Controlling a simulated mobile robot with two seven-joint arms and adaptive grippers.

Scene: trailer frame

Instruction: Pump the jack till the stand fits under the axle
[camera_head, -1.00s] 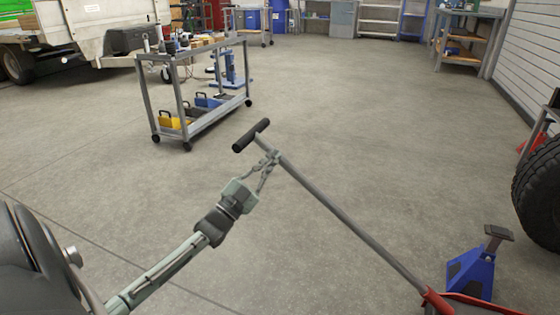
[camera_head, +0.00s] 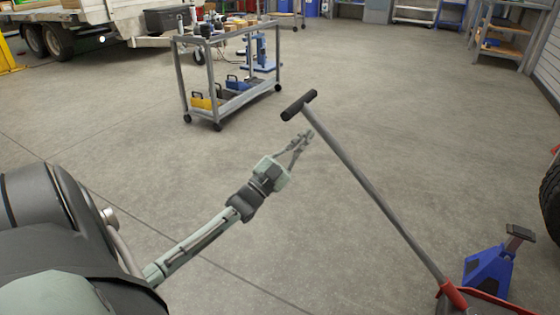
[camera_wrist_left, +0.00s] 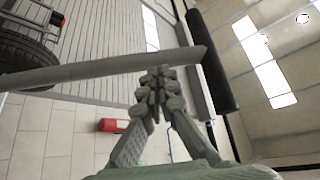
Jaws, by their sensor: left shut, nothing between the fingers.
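The jack's long grey handle (camera_head: 375,190) rises from its red base (camera_head: 453,294) at the lower right to a black T-grip (camera_head: 299,105). My left gripper (camera_head: 307,135) is shut and empty, just left of the handle below the grip. The handle also shows in the left wrist view (camera_wrist_left: 90,68), crossing beyond the fingertips (camera_wrist_left: 155,78), with the black grip (camera_wrist_left: 213,60) at its end. I cannot tell whether the fingers touch the handle. The blue jack stand (camera_head: 488,270) with its dark top stands on the floor by the jack. The axle and my right gripper are not in view.
A tyre (camera_head: 551,200) is cut off at the right edge. A grey tool cart (camera_head: 232,108) stands beyond the gripper, with a trailer (camera_head: 100,22) behind it. Workbenches (camera_head: 500,40) line the far right. The middle floor is open.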

